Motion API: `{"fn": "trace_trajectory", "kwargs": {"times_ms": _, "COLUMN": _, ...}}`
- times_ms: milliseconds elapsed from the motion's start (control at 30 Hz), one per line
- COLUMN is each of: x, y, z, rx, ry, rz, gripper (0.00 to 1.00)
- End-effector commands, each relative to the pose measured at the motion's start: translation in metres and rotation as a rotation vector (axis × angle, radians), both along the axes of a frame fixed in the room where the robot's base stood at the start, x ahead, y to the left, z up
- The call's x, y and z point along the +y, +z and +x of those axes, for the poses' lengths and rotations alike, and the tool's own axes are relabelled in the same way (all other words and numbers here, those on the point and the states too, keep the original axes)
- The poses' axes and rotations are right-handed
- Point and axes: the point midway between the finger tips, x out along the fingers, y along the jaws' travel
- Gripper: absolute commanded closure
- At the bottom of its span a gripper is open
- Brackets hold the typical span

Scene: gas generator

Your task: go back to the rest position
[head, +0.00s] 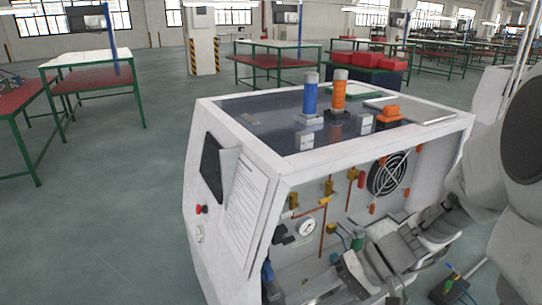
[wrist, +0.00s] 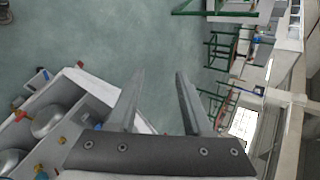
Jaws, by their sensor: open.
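The gas generator (head: 236,140) is a white box with an open front in the head view. Blue (head: 311,95) and orange (head: 339,92) cylinders stand on its dark top, with an orange block (head: 388,114) to their right. My arm comes in from the right, low in front of the open side. My gripper (wrist: 159,74) is open and nothing shows between its fingers in the wrist view. The fingers point out over the floor. The generator's edge (wrist: 92,82) and inner parts lie at the left of the wrist view, beside and behind the gripper.
Inside the generator are a gauge (head: 307,227), a fan (head: 388,174), copper pipes and valves, close to my arm. Green-framed tables (head: 90,56) stand behind at left, and red boxes (head: 380,61) at the back. The floor (head: 100,220) at left is clear.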

Motion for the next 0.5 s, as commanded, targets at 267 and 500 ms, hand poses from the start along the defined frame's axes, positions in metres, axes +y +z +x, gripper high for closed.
{"fn": "trace_trajectory", "kwargs": {"times_ms": 267, "x": -0.014, "y": 0.041, "z": -0.034, "rx": -0.082, "ry": 0.057, "rz": -0.346, "gripper": 0.50}}
{"fn": "trace_trajectory", "kwargs": {"times_ms": 500, "x": -0.036, "y": 0.078, "z": -0.048, "rx": -0.228, "ry": 0.009, "rz": -0.616, "gripper": 0.50}}
